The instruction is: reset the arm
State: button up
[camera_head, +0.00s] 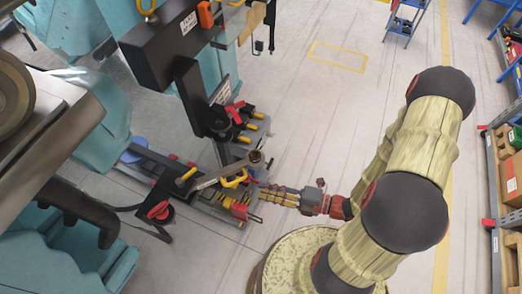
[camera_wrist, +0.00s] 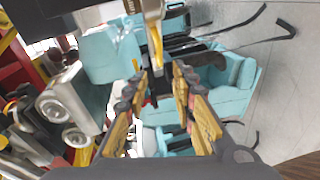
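My gripper (camera_head: 262,191) is at the lower middle of the head view, at the end of my arm, pointing left toward a black tool stand. In the wrist view my gripper (camera_wrist: 160,82) has its yellow-and-black fingers apart, with a clear gap between them. A metal wrench (camera_head: 222,174) lies just left of and above the fingertips in the head view. In the wrist view a grey-and-yellow part (camera_wrist: 155,35) shows beyond the fingertips; I cannot tell whether it touches them. Nothing is seen held.
The black stand (camera_head: 187,85) with hanging tools and yellow-handled items is close at the left. Teal coaster seats (camera_head: 75,245) stand further left; one also shows in the wrist view (camera_wrist: 225,85). A shelf with boxes (camera_head: 510,180) is at the far right. The middle floor is clear.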

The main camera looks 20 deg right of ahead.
jog(key=s+r+n+g+h+b, duration=0.25)
jog(key=n+g, duration=0.25)
jog(key=n, duration=0.9)
jog(key=s+r+n+g+h+b, duration=0.25)
jog(key=n+g+b, duration=0.2)
jog(key=n, duration=0.95)
jog(key=w+d+r+n+t+h+b, duration=0.2)
jog(key=d+r+n+t+h+b, duration=0.2)
jog(key=r+n, duration=0.8)
jog(key=d+n+t+h, duration=0.2)
jog(key=n+h, duration=0.2)
jog(key=shift+d+r+n+h, duration=0.2)
jog(key=shift+r+n+h, duration=0.1)
jog(key=shift+r, duration=0.1)
jog(key=shift+o, duration=0.3)
jog(key=shift+w, duration=0.1)
